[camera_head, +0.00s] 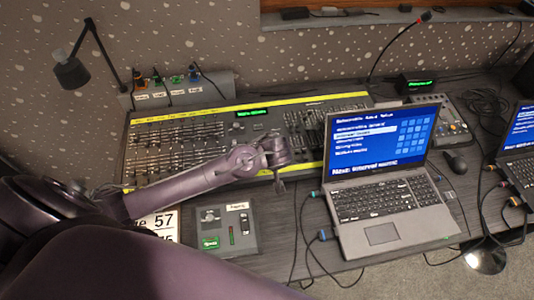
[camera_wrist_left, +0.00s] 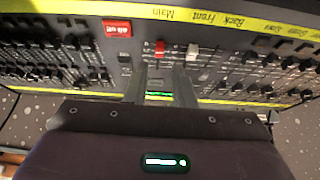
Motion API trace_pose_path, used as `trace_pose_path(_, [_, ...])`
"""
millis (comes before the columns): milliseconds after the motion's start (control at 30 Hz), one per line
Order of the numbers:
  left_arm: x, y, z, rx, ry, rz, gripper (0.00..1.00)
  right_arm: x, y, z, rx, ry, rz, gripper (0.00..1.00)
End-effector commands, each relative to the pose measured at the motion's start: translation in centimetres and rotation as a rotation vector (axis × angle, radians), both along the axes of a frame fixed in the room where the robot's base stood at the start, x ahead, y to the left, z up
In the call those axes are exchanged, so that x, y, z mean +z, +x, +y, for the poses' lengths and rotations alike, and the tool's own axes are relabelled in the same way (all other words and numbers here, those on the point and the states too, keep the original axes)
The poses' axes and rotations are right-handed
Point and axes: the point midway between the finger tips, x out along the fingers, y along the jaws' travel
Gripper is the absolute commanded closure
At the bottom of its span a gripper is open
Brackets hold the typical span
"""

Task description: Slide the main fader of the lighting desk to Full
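The lighting desk (camera_head: 180,112) is a long grey console with yellow edge strips and rows of faders. In the left wrist view, a red fader cap (camera_wrist_left: 159,48) stands in line with the "Main" label (camera_wrist_left: 174,14), which reads upside down. My left gripper (camera_wrist_left: 160,70) is open over the desk. Its two fingers point toward the red cap, one on each side of its line; I cannot tell their height above the panel. In the head view my left gripper (camera_head: 279,184) hangs at the desk's near edge, and the red cap cannot be made out. My right gripper is not in view.
A white fader cap (camera_wrist_left: 192,51) is close to the red one, and a red labelled button (camera_wrist_left: 117,29) is on the other side. A laptop (camera_head: 378,185) stands close right of my left gripper. A small control box (camera_head: 226,229) and cables lie in front.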

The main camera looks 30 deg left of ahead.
Motion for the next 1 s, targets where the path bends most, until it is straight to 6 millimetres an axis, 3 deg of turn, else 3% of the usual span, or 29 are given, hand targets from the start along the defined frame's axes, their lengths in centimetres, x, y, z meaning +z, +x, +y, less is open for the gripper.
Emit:
trace_pose_path(200, [-2.7, 1.3, 0.9, 0.002, 0.0, -0.001, 0.77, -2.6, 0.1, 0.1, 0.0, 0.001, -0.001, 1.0])
trace_pose_path(500, [-5.0, 2.6, 1.9, 0.0, -0.002, 0.0, 0.77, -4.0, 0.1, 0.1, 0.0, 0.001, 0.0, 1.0])
trace_pose_path(1000, [-5.6, 3.0, 2.2, 0.0, -0.002, -0.001, 0.77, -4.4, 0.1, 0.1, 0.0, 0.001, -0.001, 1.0])
